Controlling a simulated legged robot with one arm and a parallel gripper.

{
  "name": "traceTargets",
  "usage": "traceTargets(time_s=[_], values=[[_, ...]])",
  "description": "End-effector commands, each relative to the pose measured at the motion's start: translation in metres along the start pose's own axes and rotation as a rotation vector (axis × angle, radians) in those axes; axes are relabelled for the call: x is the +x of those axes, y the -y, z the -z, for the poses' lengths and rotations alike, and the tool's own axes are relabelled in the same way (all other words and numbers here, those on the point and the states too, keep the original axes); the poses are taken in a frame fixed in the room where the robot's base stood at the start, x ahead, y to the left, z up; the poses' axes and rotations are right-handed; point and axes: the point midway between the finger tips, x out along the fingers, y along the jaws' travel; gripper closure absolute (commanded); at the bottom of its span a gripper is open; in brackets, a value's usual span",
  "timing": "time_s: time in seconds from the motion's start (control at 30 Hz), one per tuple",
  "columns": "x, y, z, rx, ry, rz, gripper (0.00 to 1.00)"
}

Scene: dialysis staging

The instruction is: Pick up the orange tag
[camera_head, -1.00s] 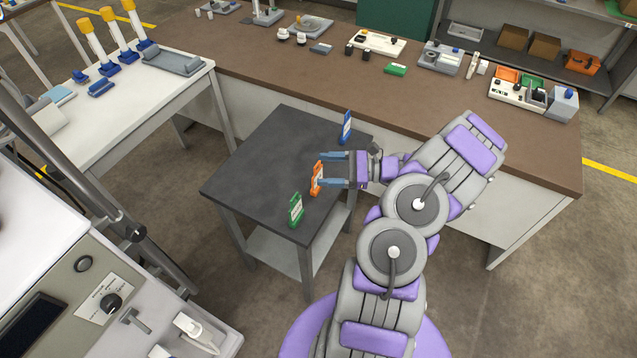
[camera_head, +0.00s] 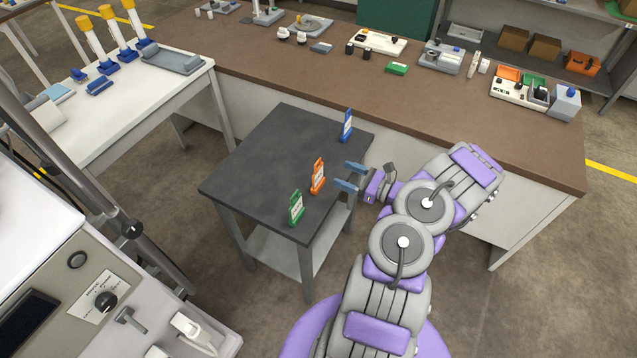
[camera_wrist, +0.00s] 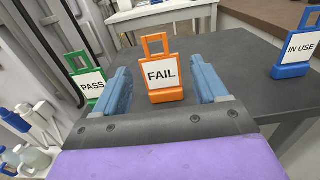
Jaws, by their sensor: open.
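The orange tag (camera_head: 318,176) stands upright on the small dark table (camera_head: 262,150), between a green tag (camera_head: 296,208) and a blue tag (camera_head: 347,126). In the wrist view the orange tag (camera_wrist: 161,75) has a handle loop on top and reads "FAIL". My gripper (camera_head: 350,177) is open and empty, just right of the orange tag in the head view and apart from it. In the wrist view the tag shows between the two blue fingers (camera_wrist: 166,85), beyond the gripper body. The base of the tag is visible on the table.
The green tag (camera_wrist: 86,80) reads "PASS" and the blue tag (camera_wrist: 297,48) reads "IN USE". A long brown bench (camera_head: 440,105) with devices stands behind the small table. A white table (camera_head: 150,95) is at left. The small table's left part is clear.

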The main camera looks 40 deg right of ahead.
Motion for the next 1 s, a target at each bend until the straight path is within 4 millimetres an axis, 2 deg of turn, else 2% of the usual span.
traceTargets(time_s=[0.1,0.37,0.7,1.0], values=[[0.019,0.0,0.001,-0.001,0.0,-0.001,0.28],[0.036,0.0,0.0,-0.001,0.001,-0.001,0.28],[0.079,-0.005,0.001,0.001,0.002,-0.004,0.28],[0.084,-0.004,-0.001,0.0,0.002,0.0,0.28]])
